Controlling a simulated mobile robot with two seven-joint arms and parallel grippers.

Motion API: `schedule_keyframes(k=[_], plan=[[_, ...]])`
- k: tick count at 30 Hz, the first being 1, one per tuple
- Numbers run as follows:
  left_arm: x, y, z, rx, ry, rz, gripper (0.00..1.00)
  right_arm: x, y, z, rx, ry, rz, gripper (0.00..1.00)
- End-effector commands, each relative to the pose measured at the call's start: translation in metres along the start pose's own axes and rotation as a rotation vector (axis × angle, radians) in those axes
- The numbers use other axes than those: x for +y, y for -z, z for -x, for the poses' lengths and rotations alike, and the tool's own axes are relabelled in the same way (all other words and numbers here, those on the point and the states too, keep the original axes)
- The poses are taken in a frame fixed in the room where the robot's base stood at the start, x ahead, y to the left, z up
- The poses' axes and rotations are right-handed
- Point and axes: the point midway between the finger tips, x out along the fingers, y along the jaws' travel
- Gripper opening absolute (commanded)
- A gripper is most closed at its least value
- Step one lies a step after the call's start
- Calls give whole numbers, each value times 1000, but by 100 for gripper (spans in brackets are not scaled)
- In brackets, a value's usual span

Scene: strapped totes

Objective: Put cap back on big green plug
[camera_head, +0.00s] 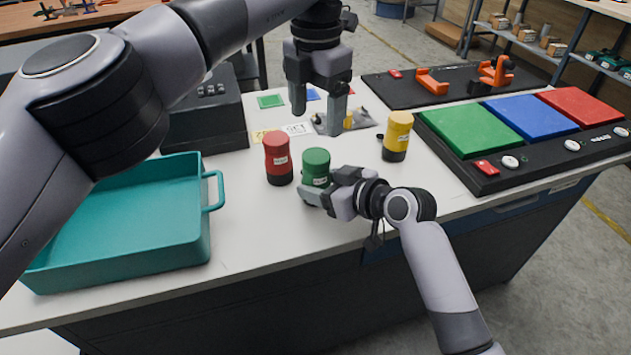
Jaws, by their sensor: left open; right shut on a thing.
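The big green plug (316,164) stands upright on the white worktop, with its lower part partly hidden by my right gripper. My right gripper (324,189) comes in from the right and is shut on the plug's lower part. My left gripper (317,114) points down behind the green plug, open, with nothing seen between its fingers. I cannot make out the green plug's cap. A small dark thing (376,240) hangs below my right wrist, and I cannot tell what it is.
A red plug (278,155) stands left of the green one, and a yellow plug (397,135) stands to the right. A grey plate (362,120) lies behind. A teal tote (125,273) fills the left. A black board with coloured pads (470,130) is at right.

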Motion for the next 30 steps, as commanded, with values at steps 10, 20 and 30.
schedule_keyframes(k=[10,20,30], plan=[[0,0,0,1,0,564,76,0,-1,0,-1,0,0,0],[0,0,0,1,1,1100,76,0,-1,0,-2,0,0,0],[0,0,0,2,0,1652,76,0,-1,0,-2,0,0,0]])
